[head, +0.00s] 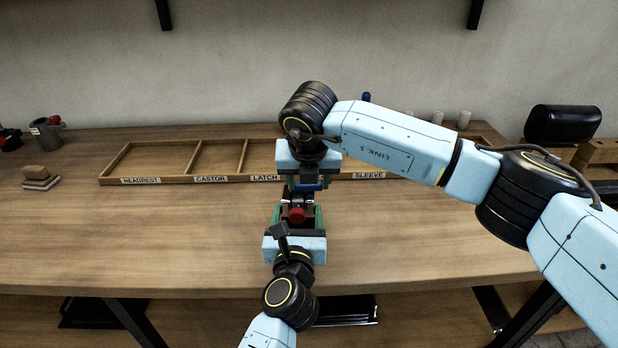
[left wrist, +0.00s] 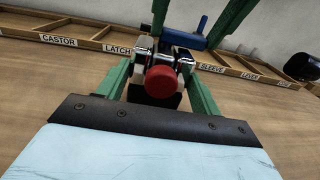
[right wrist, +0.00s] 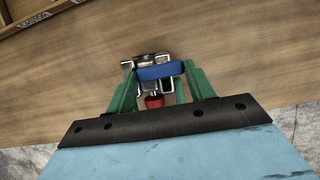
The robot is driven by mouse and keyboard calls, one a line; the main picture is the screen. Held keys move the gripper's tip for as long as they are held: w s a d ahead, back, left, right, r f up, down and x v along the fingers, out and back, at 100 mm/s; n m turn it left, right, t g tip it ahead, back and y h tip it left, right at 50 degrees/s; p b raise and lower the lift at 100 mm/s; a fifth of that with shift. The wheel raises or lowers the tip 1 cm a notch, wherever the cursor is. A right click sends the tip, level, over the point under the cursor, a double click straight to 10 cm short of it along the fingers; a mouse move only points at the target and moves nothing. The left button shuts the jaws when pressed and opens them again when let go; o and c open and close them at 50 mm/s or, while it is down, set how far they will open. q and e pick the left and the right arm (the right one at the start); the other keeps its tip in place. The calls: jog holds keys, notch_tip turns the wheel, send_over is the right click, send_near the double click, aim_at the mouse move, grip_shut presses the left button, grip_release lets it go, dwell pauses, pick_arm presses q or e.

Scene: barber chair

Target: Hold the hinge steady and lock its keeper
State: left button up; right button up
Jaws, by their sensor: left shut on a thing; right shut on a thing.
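The hinge (head: 297,215) is a small metal and black assembly with a round red knob and a blue bar. It is held above the bench between my grippers. My left gripper (head: 298,204) has its green fingers on either side of the hinge; the red knob (left wrist: 161,81) faces its wrist camera. My right gripper (head: 308,186) comes from the far side, its green fingers at the ends of the blue bar (right wrist: 160,72), which may be the keeper. The bar also shows in the left wrist view (left wrist: 184,39). Finger contacts are partly hidden, and I cannot tell whether the keeper is locked.
A shallow wooden tray (head: 150,181) with labelled compartments lies behind the grippers. A black headrest (head: 562,122) stands at the back right. The bench between is largely clear.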

jog(key=shift+m, duration=0.4)
jog(key=o, duration=1)
jog(key=shift+c, duration=0.2)
jog(key=shift+r, duration=0.15)
jog(key=v, duration=1.1)
jog(key=shift+s+a+r, duration=0.2)
jog(key=shift+s+r, duration=0.05)
jog(key=shift+r, duration=0.1)
pick_arm(q)
jog(key=o, duration=1.6)
jog(key=shift+s, duration=0.1)
